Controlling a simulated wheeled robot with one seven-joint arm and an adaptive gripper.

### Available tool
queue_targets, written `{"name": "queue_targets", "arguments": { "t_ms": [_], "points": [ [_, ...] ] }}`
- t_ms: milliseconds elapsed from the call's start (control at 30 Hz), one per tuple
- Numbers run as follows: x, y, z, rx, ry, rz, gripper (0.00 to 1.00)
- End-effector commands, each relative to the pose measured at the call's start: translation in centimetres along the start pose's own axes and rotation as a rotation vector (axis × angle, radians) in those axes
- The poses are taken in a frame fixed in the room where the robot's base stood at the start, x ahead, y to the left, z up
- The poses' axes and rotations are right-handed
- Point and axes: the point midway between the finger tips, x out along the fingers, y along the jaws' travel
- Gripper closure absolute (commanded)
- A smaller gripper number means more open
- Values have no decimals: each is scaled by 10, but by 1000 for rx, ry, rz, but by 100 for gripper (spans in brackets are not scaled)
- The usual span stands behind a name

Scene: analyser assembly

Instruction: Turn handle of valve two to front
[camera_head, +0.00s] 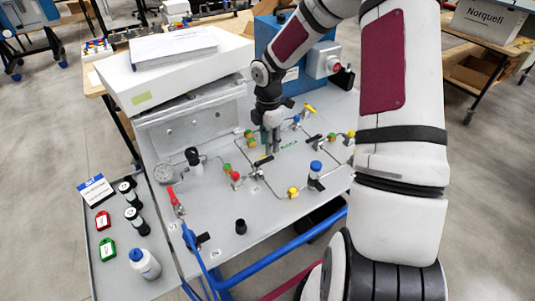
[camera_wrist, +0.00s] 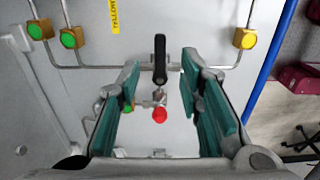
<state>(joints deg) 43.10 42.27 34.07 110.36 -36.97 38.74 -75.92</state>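A valve with a black lever handle (camera_wrist: 160,62) sits on the grey panel in the wrist view. The handle points up in that picture, and a red knob (camera_wrist: 159,115) shows just below it. My gripper (camera_wrist: 160,72) is open, with its teal fingers on either side of the handle and visible gaps to both. In the head view, my gripper (camera_head: 270,146) points down over the middle of the panel. A black handle (camera_head: 263,161) shows close beside its fingertips. I cannot read a number for this valve.
The panel (camera_head: 210,215) carries thin pipes, several other valves and coloured fittings. A white box (camera_head: 175,70) and a blue unit (camera_head: 268,32) stand behind.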

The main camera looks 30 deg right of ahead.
Motion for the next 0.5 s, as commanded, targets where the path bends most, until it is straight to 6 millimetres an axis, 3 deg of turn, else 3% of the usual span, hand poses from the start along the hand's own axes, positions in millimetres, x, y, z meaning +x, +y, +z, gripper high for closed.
{"name": "queue_targets", "arguments": {
  "t_ms": [200,500],
  "points": [
    [36,0,-1,0,1,-2,67],
    [54,0,0,1,0,0,67]
  ]
}}
